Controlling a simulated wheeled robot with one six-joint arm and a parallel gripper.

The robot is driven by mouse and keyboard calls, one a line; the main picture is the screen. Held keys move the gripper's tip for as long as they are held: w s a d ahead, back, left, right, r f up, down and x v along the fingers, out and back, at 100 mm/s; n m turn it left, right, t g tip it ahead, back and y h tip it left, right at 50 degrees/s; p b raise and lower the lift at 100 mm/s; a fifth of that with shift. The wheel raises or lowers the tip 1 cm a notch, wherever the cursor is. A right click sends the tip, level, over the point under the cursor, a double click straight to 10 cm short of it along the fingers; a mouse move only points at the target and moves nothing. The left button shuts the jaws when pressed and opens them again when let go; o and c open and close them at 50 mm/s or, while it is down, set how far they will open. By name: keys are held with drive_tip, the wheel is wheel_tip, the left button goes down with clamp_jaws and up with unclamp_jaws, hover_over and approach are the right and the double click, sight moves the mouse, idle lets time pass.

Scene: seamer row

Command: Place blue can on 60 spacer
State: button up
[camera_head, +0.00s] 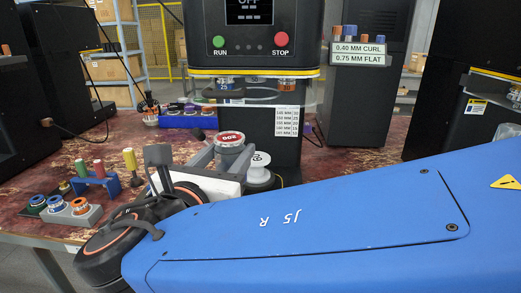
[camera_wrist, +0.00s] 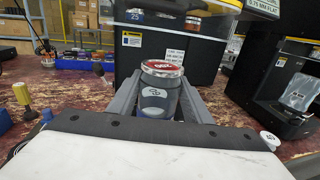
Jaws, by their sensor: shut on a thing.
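My gripper (camera_wrist: 160,100) is shut on a grey cylinder with a silver rim and a red, numbered top (camera_wrist: 161,69). The cylinder's red top also shows in the head view (camera_head: 230,137). A pale oval mark is on the cylinder's side, and a little blue shows low between the fingers; I cannot tell whether this is the blue can. A white spool-shaped piece (camera_head: 259,168) with a dark mark on top stands just right of the gripper; its number is unreadable. It also shows at the right in the wrist view (camera_wrist: 270,138). My arm hides part of the table.
A seamer machine (camera_head: 258,40) with RUN and STOP buttons stands behind the gripper. A grey tray (camera_head: 88,218) holds several round pieces at the left. A blue rack (camera_head: 97,181) holds coloured pegs. A blue holder (camera_head: 185,120) stands farther back. The red tabletop is clear in places.

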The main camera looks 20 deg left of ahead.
drive_tip(key=shift+w+a+f, duration=0.15)
drive_tip(key=shift+w+f, duration=0.45)
drive_tip(key=shift+w, duration=2.35)
drive_tip(key=shift+w+a+f, duration=0.1)
drive_tip(key=shift+w+f, duration=0.45)
drive_tip(key=shift+w, duration=2.45)
drive_tip(key=shift+w+a+f, duration=0.15)
drive_tip(key=shift+w+f, duration=0.45)
drive_tip(key=shift+w, duration=2.35)
drive_tip(key=shift+f, duration=0.15)
drive_tip(key=o, duration=1.1)
drive_tip(key=shift+s+r, duration=0.15)
drive_tip(key=shift+r, duration=0.05)
drive_tip(key=s, duration=1.1)
drive_tip(key=shift+s+d, duration=0.25)
drive_tip(key=shift+s, duration=0.1)
